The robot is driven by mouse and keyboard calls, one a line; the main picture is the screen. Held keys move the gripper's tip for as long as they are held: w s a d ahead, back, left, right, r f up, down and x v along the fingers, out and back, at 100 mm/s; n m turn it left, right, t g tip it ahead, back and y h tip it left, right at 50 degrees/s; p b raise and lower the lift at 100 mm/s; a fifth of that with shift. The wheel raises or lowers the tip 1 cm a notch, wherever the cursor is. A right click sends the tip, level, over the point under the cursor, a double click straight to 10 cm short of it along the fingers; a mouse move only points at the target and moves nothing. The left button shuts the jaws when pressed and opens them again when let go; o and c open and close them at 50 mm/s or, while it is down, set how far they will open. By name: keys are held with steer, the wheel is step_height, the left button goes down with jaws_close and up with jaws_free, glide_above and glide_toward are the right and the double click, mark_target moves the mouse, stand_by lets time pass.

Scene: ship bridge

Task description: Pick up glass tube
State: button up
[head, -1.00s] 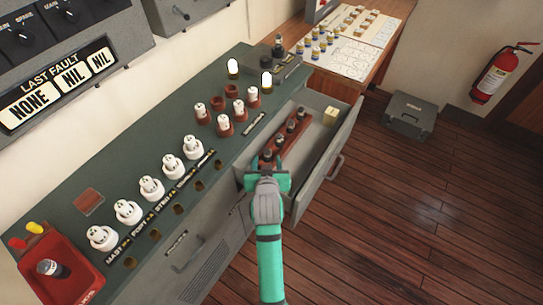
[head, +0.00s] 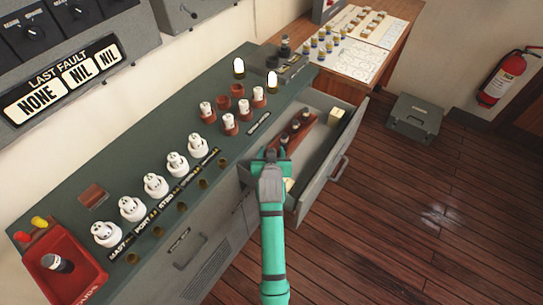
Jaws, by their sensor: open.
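My gripper (head: 272,154) is over the open drawer (head: 340,165) at the near end of a brown rack (head: 316,117). Several small dark-and-pale upright pieces stand in the rack; one (head: 295,125) is just beyond the gripper. They may be glass tubes, but they are too small to tell. The fingertips are mostly hidden behind my wrist. Nothing can be seen held. A dark cylinder with a pale end (head: 57,263) lies in the red tray (head: 75,280) at lower left; I cannot tell whether it is glass.
The green console top (head: 150,150) carries white round fittings (head: 155,185), red-based holders (head: 230,124) and two glowing lamps (head: 272,80). A pale block (head: 336,115) sits at the drawer's far end. A grey case (head: 415,115) stands on the otherwise clear floor.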

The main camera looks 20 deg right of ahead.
steer(key=shift+c, duration=0.6)
steer(key=c, duration=1)
